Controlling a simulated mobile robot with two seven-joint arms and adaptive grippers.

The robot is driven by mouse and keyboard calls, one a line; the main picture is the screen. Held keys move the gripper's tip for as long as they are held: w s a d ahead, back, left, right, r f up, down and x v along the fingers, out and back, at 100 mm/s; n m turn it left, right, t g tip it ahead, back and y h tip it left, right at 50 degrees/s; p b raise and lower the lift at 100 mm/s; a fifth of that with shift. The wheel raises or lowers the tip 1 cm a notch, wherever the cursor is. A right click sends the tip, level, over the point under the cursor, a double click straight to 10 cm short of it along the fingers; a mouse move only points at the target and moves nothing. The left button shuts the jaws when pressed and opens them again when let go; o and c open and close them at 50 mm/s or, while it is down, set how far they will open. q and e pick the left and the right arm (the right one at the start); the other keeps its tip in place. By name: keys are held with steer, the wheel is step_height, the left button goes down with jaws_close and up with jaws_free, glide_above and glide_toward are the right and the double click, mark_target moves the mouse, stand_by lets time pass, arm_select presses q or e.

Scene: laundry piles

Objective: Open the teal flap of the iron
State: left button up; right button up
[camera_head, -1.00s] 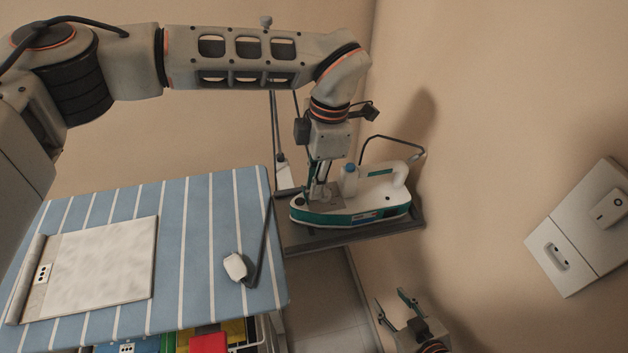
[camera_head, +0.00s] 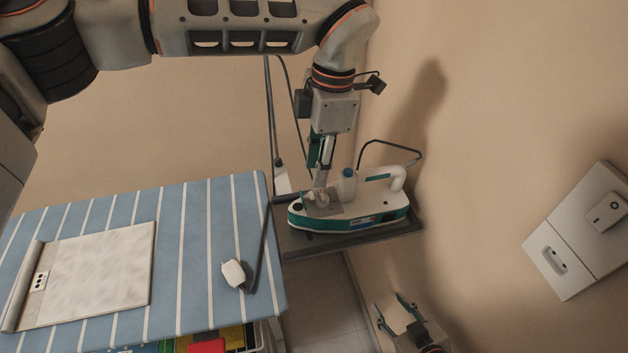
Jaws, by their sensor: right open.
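The iron (camera_head: 375,205), white with a teal lower band and a blue cap, sits on a dark tray at the ironing board's right end. Its front top shows a grey area with small pale parts. My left gripper (camera_head: 321,172) points down just above this front area; its fingers overlap in the view, so I cannot tell whether they are open. A dark teal strip shows beside the fingers; I cannot tell whether it is the flap or a finger. My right gripper (camera_head: 394,307) is open and empty at the lower right, well below the iron.
The dark tray (camera_head: 350,239) holds the iron near the wall. A white wall panel (camera_head: 560,258) is at the right.

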arm_select(q)
steer(key=r, duration=0.5)
steer(key=shift+d+r, duration=0.35)
steer(key=shift+f, duration=0.1)
jaws_close()
steer(key=a+m+h+b, duration=0.2)
steer(key=a+h+b, duration=0.45)
steer(key=a, duration=0.55)
steer(key=shift+h, duration=0.25)
steer(key=shift+d+r+p+x, duration=0.15)
steer(key=shift+d+x, duration=0.15)
steer(key=shift+x, duration=1.8)
steer(key=shift+d+r+p+x, duration=0.15)
steer(key=shift+d+x, duration=0.1)
steer(key=shift+x, duration=1.85)
steer(key=shift+d+r+p+x, duration=0.15)
steer(key=shift+d+x, duration=0.15)
steer(key=shift+x, duration=1.85)
